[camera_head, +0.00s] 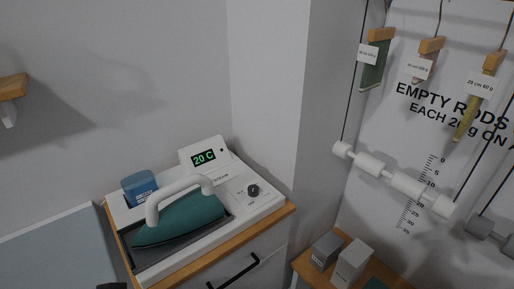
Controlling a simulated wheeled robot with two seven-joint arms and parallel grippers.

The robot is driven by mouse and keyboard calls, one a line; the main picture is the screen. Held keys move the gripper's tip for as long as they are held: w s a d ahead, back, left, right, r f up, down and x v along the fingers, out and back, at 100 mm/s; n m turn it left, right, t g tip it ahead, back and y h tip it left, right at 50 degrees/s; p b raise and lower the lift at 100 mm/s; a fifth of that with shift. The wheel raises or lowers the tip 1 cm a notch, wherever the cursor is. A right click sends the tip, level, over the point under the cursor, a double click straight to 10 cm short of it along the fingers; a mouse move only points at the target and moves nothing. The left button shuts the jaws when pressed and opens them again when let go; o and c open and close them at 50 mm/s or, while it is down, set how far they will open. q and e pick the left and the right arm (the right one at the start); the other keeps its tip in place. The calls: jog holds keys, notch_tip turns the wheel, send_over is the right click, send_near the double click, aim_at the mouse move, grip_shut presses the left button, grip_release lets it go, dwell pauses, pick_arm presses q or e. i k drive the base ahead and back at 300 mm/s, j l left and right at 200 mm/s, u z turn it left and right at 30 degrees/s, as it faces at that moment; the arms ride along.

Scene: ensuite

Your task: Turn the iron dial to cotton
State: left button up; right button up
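A green iron (182,219) with a white handle rests on a white ironing station (262,206) on top of a wooden-topped cabinet. A small dark round dial (253,190) sits on the station's panel, to the right of the iron. The markings around it are too small to read, so I cannot tell its setting. A display (204,158) behind the iron reads "20 C" in green. Neither gripper can be made out. A small dark shape at the bottom edge, left of the cabinet front, is too cut off to identify.
A blue container (139,188) stands behind the iron at the left. A wall corner (268,100) rises behind the station. At right, rods and tagged cloths hang on cords before a printed board, above grey blocks (350,264). A pale blue surface (55,252) lies at left.

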aim_at(253, 191)
jog(key=j+u, duration=0.4)
jog(key=i+j+u, duration=0.2)
jog(key=j+u, duration=0.2)
jog(key=j, duration=0.2)
